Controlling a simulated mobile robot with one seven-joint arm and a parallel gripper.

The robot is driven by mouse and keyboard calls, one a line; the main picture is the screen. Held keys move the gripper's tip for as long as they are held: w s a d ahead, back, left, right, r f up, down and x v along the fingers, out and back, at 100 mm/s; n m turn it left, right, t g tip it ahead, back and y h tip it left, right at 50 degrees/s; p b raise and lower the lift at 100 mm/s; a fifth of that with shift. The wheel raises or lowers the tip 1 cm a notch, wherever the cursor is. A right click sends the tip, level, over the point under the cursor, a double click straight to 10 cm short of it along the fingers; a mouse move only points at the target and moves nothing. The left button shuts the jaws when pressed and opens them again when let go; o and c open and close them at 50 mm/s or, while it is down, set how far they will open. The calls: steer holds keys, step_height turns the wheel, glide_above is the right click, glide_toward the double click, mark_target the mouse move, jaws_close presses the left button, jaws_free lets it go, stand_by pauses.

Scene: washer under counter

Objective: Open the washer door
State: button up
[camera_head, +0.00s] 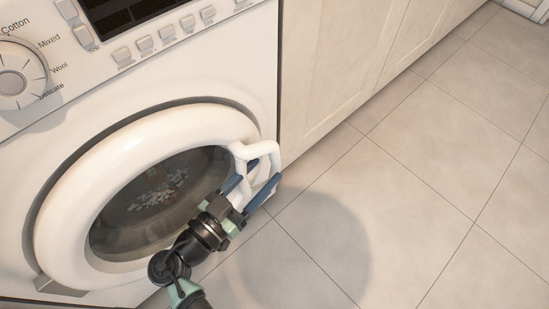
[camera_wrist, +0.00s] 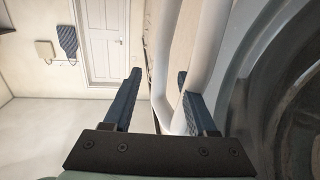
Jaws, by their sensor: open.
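The white washer (camera_head: 215,65) has a round door with a thick white rim (camera_head: 62,215) and dark glass. A dark gap shows along the rim's upper edge; I cannot tell whether the door is latched. The white loop handle (camera_head: 243,151) stands out at the door's right side. My gripper (camera_head: 257,178) is at the handle with its jaws open. In the wrist view, my gripper (camera_wrist: 160,85) has a finger on each side of the handle's outer bar (camera_wrist: 160,75). The right finger reaches into the loop and is partly hidden by the handle. Contact is unclear.
The control panel with a dial (camera_head: 22,75) is above the door. Pale cabinet fronts (camera_head: 335,75) stand right of the washer. The tiled floor (camera_head: 430,175) is clear on the right. The wrist view shows a white room door (camera_wrist: 105,40) far off.

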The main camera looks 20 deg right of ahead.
mark_target(275, 159)
steer(key=b+x, duration=0.1)
steer(key=x, duration=0.4)
jaws_close()
stand_by(1.4)
